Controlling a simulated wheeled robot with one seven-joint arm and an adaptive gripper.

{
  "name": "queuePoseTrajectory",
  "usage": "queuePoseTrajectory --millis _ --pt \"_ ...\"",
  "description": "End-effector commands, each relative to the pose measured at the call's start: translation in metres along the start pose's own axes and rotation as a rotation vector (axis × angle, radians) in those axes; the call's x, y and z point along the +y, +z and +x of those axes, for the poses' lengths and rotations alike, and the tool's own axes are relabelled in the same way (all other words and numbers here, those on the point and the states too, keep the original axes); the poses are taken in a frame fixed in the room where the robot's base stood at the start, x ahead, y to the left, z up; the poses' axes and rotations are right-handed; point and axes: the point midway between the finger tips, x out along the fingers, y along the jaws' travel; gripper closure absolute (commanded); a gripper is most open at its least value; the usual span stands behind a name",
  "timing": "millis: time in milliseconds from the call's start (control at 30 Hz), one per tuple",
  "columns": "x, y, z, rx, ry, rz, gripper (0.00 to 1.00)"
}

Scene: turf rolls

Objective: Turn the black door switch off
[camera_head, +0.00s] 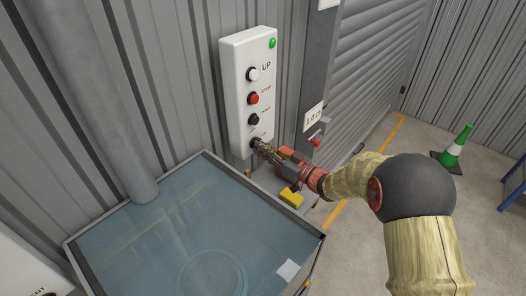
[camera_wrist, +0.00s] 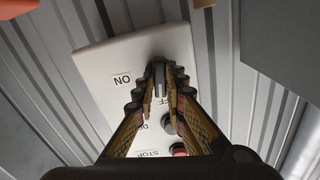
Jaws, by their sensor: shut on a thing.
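The black door switch (camera_head: 255,142) is the lowest control on a white wall panel (camera_head: 234,78). My gripper (camera_head: 263,148) reaches it from the right, with its fingertips at the switch. In the wrist view the switch (camera_wrist: 158,72) sits between the fingertips of my gripper (camera_wrist: 159,88), which is shut on it. The panel appears upside down there, with an ON label (camera_wrist: 122,80) to the left of the switch. A partly hidden label, seemingly OFF, lies between the fingers. The switch's exact pointing direction is hard to tell.
Above the switch are a black button (camera_head: 253,119), a red STOP button (camera_head: 253,98), a white UP button (camera_head: 252,74) and a lit green lamp (camera_head: 272,43). A glass-topped box (camera_head: 165,235) stands below. A red-handled lever (camera_head: 316,142) is right of the panel.

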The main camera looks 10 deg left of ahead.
Motion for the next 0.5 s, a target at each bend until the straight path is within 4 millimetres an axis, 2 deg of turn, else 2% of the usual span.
queuePoseTrajectory --millis 33,500 --pt "0.0005 0.0051 -0.0009 -0.004 0.001 -0.028 1.00" --pt "0.0004 0.0043 -0.0009 -0.007 0.001 -0.193 1.00"
